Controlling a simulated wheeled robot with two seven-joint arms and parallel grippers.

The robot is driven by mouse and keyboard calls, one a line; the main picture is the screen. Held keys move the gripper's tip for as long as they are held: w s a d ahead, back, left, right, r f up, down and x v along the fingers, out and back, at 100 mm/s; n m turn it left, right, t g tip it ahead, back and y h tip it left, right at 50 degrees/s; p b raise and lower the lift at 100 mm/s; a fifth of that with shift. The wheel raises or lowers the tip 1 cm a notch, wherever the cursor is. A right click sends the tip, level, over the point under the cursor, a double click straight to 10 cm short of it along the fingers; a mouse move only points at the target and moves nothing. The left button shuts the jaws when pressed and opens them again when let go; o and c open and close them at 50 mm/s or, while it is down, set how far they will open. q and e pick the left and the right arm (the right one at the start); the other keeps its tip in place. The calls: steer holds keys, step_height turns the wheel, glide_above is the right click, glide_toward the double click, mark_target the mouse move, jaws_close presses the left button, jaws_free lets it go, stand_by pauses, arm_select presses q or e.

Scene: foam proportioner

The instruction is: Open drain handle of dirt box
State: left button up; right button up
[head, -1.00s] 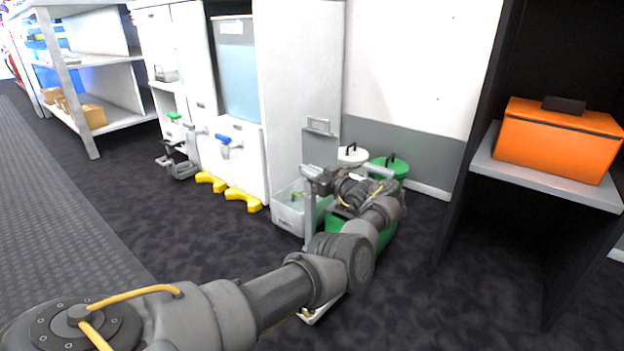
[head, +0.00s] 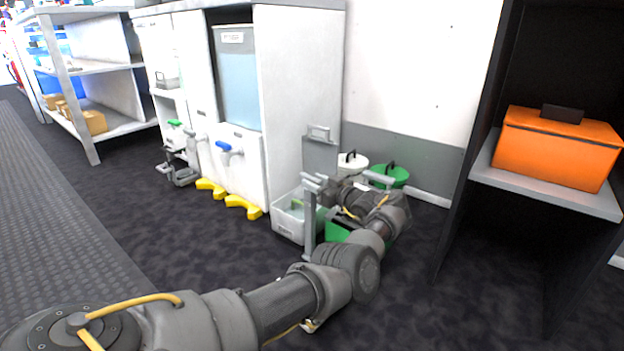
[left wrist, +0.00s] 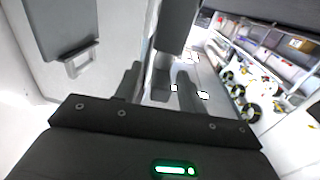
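A blue valve handle (head: 224,147) and a green valve handle (head: 176,123) sit on the front of the white cabinet unit (head: 300,90). I cannot tell for certain which one belongs to the dirt box. My left gripper (head: 322,188) is beside the cabinet's right side, apart from both handles, and partly hidden by its own wrist. In the left wrist view my left gripper (left wrist: 159,88) shows two spread fingers with nothing between them. A grey panel with a pull handle (left wrist: 78,63) is at upper left there. My right gripper is not in view.
A pale bin (head: 290,222), a green tub (head: 340,229) and lidded buckets (head: 389,174) stand around my left arm. An orange box (head: 557,150) rests on a shelf at right. Floor at left is clear.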

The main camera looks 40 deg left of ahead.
arm_select(q)
steer(key=d+p, duration=0.1)
steer(key=d, duration=0.8)
steer(key=shift+s, duration=0.45)
